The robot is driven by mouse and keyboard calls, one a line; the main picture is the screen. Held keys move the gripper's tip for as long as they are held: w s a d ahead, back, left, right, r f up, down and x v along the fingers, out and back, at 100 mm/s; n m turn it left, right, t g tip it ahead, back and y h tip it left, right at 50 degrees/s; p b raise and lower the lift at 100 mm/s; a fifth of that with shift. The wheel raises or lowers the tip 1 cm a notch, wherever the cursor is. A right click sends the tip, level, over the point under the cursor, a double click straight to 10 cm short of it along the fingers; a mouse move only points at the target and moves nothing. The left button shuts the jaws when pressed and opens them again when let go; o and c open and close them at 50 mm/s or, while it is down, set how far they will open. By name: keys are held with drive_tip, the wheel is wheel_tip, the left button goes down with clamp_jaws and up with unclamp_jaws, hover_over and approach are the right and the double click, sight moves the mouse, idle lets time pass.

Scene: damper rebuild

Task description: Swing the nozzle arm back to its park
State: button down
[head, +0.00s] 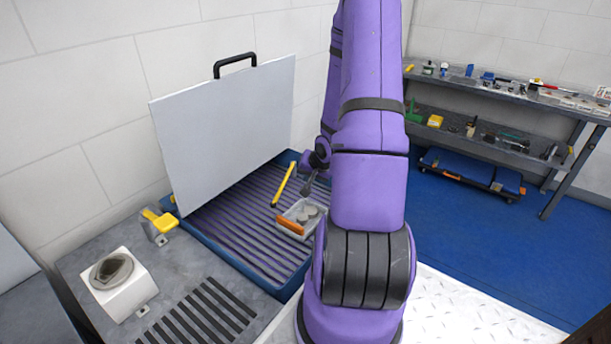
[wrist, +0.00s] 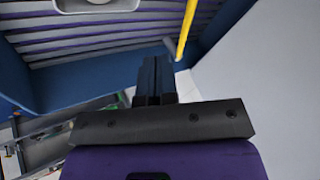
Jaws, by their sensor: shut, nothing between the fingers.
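The nozzle arm appears to be the thin yellow bar (head: 284,185) standing tilted over the slatted floor of the blue washer basin (head: 223,262). In the wrist view the yellow bar (wrist: 187,28) runs down from the top edge, just right of my fingertips. My gripper (wrist: 155,68) is shut and empty, with a gap in the picture between it and the bar. In the head view my gripper (head: 307,188) is small and partly hidden by my arm, right of the bar. I cannot make out a marked park position.
A grey tray (head: 313,207) with an orange front lies in the basin. The basin's pale lid (head: 225,125) stands open behind. A yellow-topped bracket (head: 160,222) and a white block (head: 118,285) are on the left bench.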

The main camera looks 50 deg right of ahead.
sight(284, 182)
drive_tip(key=x, duration=0.8)
drive_tip(key=shift+f, duration=0.1)
drive_tip(key=shift+w+a+f, duration=0.1)
drive_tip(key=shift+w+a, duration=0.25)
drive_tip(key=shift+w, duration=0.5)
drive_tip(key=shift+w+a+f, duration=0.1)
drive_tip(key=shift+w+a, duration=0.3)
drive_tip(key=shift+w, duration=0.45)
drive_tip(key=shift+w, duration=0.15)
